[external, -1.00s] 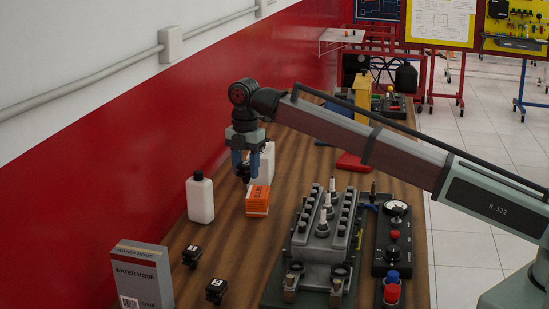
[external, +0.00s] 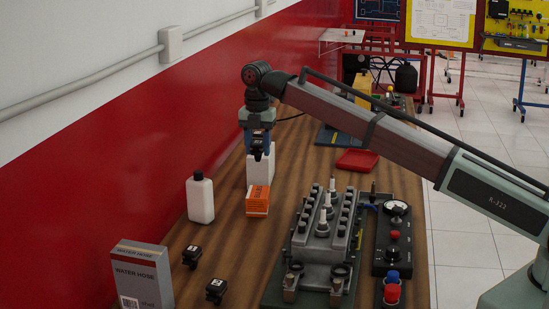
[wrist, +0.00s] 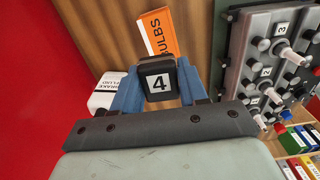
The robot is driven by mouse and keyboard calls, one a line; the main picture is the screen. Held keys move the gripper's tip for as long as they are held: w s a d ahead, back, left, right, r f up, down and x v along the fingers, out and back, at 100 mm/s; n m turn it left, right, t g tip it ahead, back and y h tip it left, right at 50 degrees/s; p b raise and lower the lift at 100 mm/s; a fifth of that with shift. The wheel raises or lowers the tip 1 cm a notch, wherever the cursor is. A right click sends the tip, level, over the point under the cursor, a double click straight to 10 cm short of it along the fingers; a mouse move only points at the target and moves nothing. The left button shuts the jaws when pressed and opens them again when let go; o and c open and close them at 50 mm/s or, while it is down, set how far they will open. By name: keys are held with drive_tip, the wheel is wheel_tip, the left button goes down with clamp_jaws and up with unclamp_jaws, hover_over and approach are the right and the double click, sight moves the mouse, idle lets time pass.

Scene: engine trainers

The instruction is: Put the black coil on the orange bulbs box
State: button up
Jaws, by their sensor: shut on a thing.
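My gripper (external: 257,146) is shut on a black coil (wrist: 158,82) with a white label marked 4. In the wrist view the coil sits between the two blue fingers. In the external view the coil (external: 258,152) is in the air, above and a little behind the orange bulbs box (external: 257,201). The bulbs box, orange and white, stands on the wooden table. It also shows in the wrist view (wrist: 160,32), just past the coil and partly hidden by it.
Two more black coils (external: 192,256) (external: 216,290) and a water hose box (external: 143,276) are at front left. A grey engine block (external: 325,240) stands at right.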

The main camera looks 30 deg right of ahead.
sight(258, 142)
wheel_tip(258, 142, down, 9)
drive_tip(key=shift+r, duration=0.1)
idle(0.4)
drive_tip(key=o, duration=1.1)
drive_tip(key=shift+f, duration=0.2)
drive_tip(key=shift+o, duration=0.2)
wheel_tip(258, 142, up, 12)
drive_tip(key=shift+r, duration=0.2)
